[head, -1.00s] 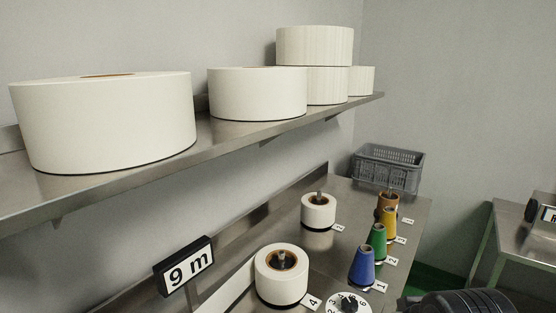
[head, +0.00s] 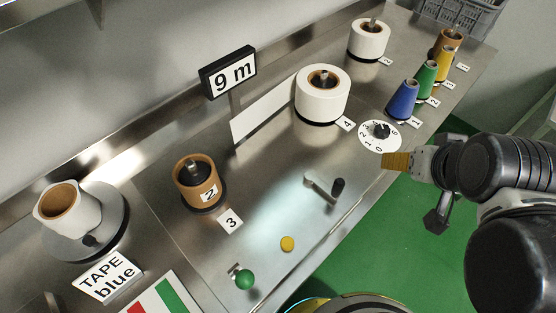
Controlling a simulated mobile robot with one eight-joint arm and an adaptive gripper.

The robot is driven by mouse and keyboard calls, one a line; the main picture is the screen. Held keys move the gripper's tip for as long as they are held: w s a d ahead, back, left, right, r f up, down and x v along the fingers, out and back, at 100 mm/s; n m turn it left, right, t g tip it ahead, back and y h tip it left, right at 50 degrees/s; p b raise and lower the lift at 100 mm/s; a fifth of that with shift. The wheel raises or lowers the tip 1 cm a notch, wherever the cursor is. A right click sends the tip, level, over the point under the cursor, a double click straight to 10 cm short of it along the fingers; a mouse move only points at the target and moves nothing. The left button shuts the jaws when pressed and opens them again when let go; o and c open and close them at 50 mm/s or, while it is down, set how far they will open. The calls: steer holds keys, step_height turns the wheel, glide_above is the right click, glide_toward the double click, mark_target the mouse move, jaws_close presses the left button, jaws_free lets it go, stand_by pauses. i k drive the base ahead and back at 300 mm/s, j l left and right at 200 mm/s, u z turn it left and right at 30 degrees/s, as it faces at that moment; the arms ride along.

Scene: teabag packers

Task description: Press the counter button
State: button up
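No button in the head view is labelled as a counter button. A small round yellow button-like disc (head: 287,243) sits on the steel bench, lower centre. A green ball knob (head: 244,279) on a short metal stem is below and left of it. A round white numbered dial (head: 367,145) with a black knob lies farther back at the right. My gripper (head: 398,161) is at the right, its yellowish ridged tip beside the dial's lower right side in the picture, well away from the yellow disc. Its finger opening cannot be made out.
A crank with a black handle (head: 337,189) stands between the disc and my gripper. White roll (head: 323,94), brown roll (head: 197,185), "9 m" display (head: 229,73), coloured cones (head: 403,100) and a "TAPE blue" sign (head: 106,276) are around. The bench (head: 270,195) is clear between.

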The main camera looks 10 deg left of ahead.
mark_target(287, 242)
steer(key=u, duration=1.45)
steer(key=k+j+z, duration=0.25)
steer(key=z, duration=0.2)
steer(key=k+j+z, duration=0.3)
steer(key=z, duration=0.15)
steer(key=k+j+z, duration=0.25)
steer(key=z, duration=0.2)
steer(key=k, duration=0.1)
